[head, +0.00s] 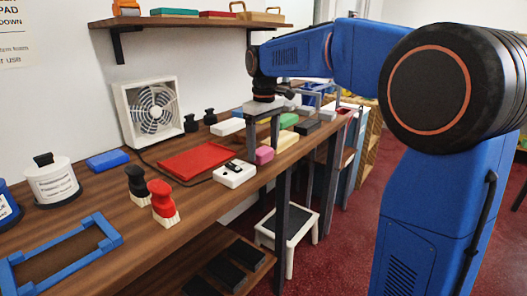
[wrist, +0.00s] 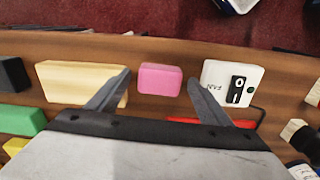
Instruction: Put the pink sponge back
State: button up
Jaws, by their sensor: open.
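The pink sponge (head: 264,155) lies on the wooden counter near its front edge, just right of the white switch box. In the wrist view the pink sponge (wrist: 160,79) shows whole between and slightly beyond my fingertips, with gaps on both sides. My gripper (wrist: 160,77) is open and empty. In the head view my gripper (head: 263,137) points down over the sponge. I cannot tell how far above the sponge the fingertips are.
The white switch box marked FAN (wrist: 218,75) and a pale yellow block (wrist: 72,80) flank the sponge closely. A shelf (head: 190,21) hangs above.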

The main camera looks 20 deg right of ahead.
aim_at(264, 150)
notch_tip(264, 150, up, 10)
jog(key=shift+r, duration=0.2)
jog(key=s+d+f+m+t, duration=0.15)
jog(key=s+f, duration=0.25)
jog(key=s, duration=0.5)
jog(key=s+d+f+m+t, duration=0.1)
jog(key=s+d+f+m, duration=0.2)
jog(key=s, duration=0.6)
jog(key=s+d+f+m+t, duration=0.2)
jog(key=s+f, duration=1.3)
jog(key=f, duration=0.2)
jog(key=shift+s+d, duration=0.15)
jog(key=shift+d, duration=0.05)
